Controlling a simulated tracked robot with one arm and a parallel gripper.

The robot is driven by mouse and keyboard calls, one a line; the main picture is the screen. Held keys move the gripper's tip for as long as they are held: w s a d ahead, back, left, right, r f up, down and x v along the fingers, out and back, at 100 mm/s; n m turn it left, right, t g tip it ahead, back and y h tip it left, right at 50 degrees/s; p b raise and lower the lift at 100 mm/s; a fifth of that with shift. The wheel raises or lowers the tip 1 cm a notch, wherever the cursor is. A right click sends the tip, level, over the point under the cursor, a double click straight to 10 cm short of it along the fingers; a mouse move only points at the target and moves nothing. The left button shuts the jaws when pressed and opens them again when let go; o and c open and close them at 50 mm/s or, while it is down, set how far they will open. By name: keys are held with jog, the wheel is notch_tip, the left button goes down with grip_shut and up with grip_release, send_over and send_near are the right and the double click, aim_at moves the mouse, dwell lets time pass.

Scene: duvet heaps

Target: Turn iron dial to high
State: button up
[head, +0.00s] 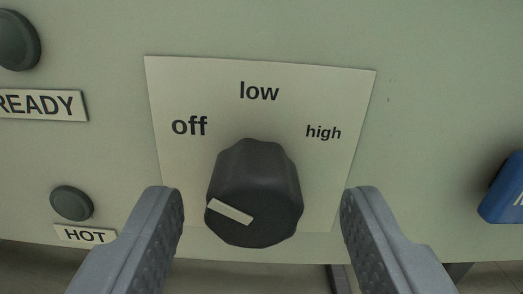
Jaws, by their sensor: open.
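The iron dial (255,180) is a dark, ridged knob on a pale plate (345,90) marked off, low and high from left to right. Its white pointer mark (229,211) runs to the left and slightly up, on the side of the off label (189,125). The high label (323,132) is at the upper right of the knob. My gripper (262,198) is open, with one grey finger to the left of the knob and one to the right. Clear gaps show between both fingers and the knob in the picture. How deep the fingertips reach along it is hard to tell.
The pale green panel holds a round dark lamp (17,41) above a READY label (42,104), and another lamp (71,203) above a HOT label (86,235) near my left finger. A blue part (503,190) sticks out at the right edge.

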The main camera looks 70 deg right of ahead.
jog(key=shift+x, duration=1)
jog(key=shift+c, duration=0.3)
